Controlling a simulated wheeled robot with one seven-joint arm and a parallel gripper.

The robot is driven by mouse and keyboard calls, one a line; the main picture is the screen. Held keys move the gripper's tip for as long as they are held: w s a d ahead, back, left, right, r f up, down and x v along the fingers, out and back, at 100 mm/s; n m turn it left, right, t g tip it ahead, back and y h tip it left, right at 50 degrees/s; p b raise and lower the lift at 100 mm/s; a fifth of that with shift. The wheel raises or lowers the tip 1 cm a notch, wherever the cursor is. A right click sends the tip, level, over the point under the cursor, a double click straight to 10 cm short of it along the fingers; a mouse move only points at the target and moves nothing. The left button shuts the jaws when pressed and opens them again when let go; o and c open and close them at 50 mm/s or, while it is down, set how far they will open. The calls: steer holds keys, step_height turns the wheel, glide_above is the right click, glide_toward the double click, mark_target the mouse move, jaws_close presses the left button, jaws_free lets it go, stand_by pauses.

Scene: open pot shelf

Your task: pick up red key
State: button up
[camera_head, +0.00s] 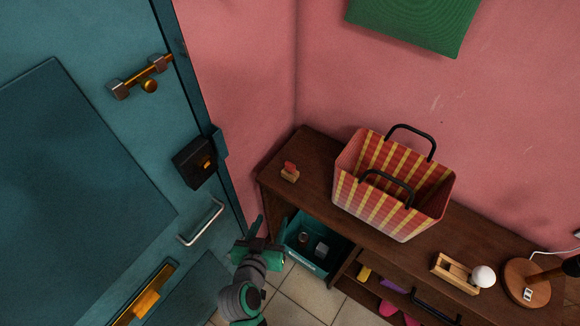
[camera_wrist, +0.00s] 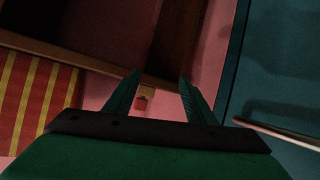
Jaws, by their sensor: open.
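The red key (camera_head: 290,167) is small and sits upright on a small wooden block (camera_head: 290,177), on the left end of the brown shelf's top. In the wrist view the red key (camera_wrist: 141,103) shows small and dark beyond my fingers, nearer the left finger. My gripper (camera_head: 270,240) is open and empty, in front of the shelf's left end and apart from the key. In the wrist view my gripper (camera_wrist: 160,76) shows two green fingers spread apart with nothing between them. The key's fine shape is too small to tell.
A red and yellow striped bag (camera_head: 378,205) stands right of the key on the shelf (camera_head: 318,157). The blue door (camera_head: 75,150) with its silver handle (camera_head: 201,222) is close on the left. A teal bin (camera_head: 299,262) sits below. Clear top surrounds the key.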

steer(key=w+r+m+h, duration=0.2)
steer(key=w+r, duration=0.2)
steer(key=m+g+h, duration=0.1)
steer(key=m+h, duration=0.2)
steer(key=m, duration=0.1)
glide_toward(289, 168)
steer(key=shift+x, duration=4.1)
steer(key=shift+a+f, duration=0.1)
steer(key=shift+c, duration=0.3)
steer(key=c, duration=1.1)
